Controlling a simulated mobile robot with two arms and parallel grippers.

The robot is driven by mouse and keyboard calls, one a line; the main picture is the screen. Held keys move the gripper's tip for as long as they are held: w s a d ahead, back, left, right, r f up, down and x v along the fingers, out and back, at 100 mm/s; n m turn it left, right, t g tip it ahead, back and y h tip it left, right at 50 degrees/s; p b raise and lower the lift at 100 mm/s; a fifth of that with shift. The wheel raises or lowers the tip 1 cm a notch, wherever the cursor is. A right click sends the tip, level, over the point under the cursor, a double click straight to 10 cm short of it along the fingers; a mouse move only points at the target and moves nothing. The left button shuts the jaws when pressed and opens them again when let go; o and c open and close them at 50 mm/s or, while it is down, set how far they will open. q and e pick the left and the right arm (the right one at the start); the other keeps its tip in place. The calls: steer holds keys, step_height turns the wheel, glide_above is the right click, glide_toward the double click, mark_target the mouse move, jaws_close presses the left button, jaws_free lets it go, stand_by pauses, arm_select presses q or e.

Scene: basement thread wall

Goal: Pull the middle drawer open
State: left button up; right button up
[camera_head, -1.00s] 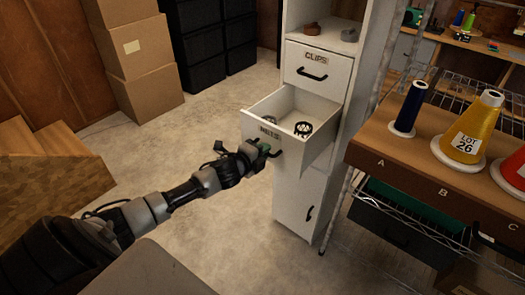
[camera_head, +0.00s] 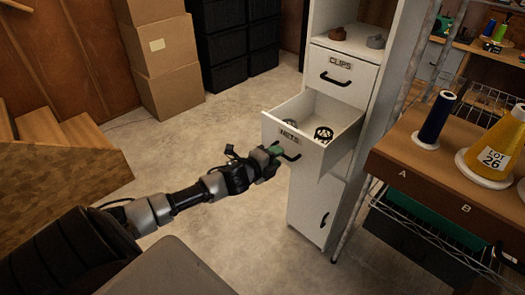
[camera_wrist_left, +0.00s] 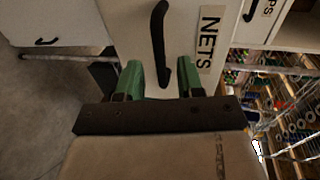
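The middle drawer, labelled NETS (camera_head: 310,154), stands pulled well out of the white cabinet in the head view. Its black handle (camera_head: 291,157) is on the front panel and also shows in the left wrist view (camera_wrist_left: 160,45). Two dark ring-like items (camera_head: 323,134) lie inside the drawer. My left gripper (camera_head: 277,151) is at the drawer front by the handle. In the left wrist view its green fingers (camera_wrist_left: 160,80) are spread apart, with the handle's lower end between them and gaps at both sides. My right gripper is not in view.
The CLIPS drawer (camera_head: 342,76) above is shut, and a lower door (camera_head: 318,210) is shut. A wooden bench (camera_head: 400,150) with thread cones stands to the right. Cardboard boxes (camera_head: 165,60) and black crates (camera_head: 235,45) stand behind. The floor left of the cabinet is clear.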

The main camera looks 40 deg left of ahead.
arm_select(q)
steer(key=v, duration=0.7)
steer(key=shift+s, duration=0.3)
steer(key=shift+a, duration=0.1)
steer(key=s+a+f+n+g+y, duration=0.15)
steer(key=s+f+n+g, duration=0.45)
steer(key=f, duration=1)
steer(key=s+a+f+n+g+y, duration=0.15)
steer(key=s+f+n, duration=0.4)
steer(key=f, duration=0.95)
steer(key=s+d+f+n+g, duration=0.1)
steer(key=s+d+f+g, duration=0.1)
steer(key=s+d+f, duration=0.4)
steer(key=s+d+f+n+g+h, duration=0.1)
steer(key=s+d+f, duration=0.4)
steer(key=s, duration=0.8)
steer(key=s+d+f+n+g+h, duration=0.1)
steer(key=s+d+f+n+g, duration=0.2)
steer(key=s+d+f, duration=0.3)
steer(key=s+d+g, duration=0.1)
steer(key=s, duration=0.3)
steer(key=shift+f, duration=0.3)
steer(key=shift+s+d, duration=0.1)
